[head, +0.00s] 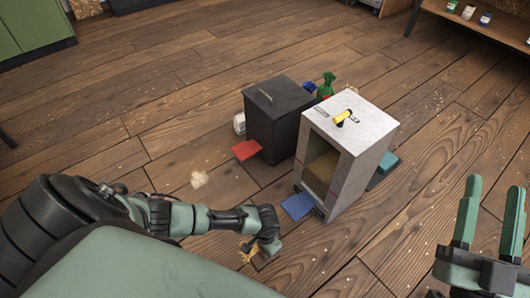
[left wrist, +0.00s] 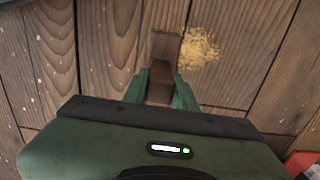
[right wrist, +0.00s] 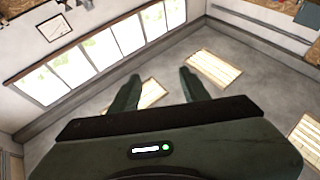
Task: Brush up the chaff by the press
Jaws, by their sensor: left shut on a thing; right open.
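My left gripper (head: 270,240) is low over the floor in the head view, with its jaws partly hidden. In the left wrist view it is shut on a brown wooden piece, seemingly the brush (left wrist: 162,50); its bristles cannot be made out. Golden chaff (left wrist: 200,48) lies on the boards just right of the brush there, and a golden patch (head: 247,252) shows beside the gripper in the head view. A paler clump (head: 198,179) lies farther off. My right gripper (head: 494,190) is open and empty, raised at the right. I cannot tell which thing is the press.
A pale box (head: 368,140) with an open front and yellow handle stands beside a black bin (head: 278,125). A red flat piece (head: 247,150), a blue one (head: 297,206) and a green bag (head: 326,86) lie around them. A shelf (head: 490,30) stands far right. Floor at left is clear.

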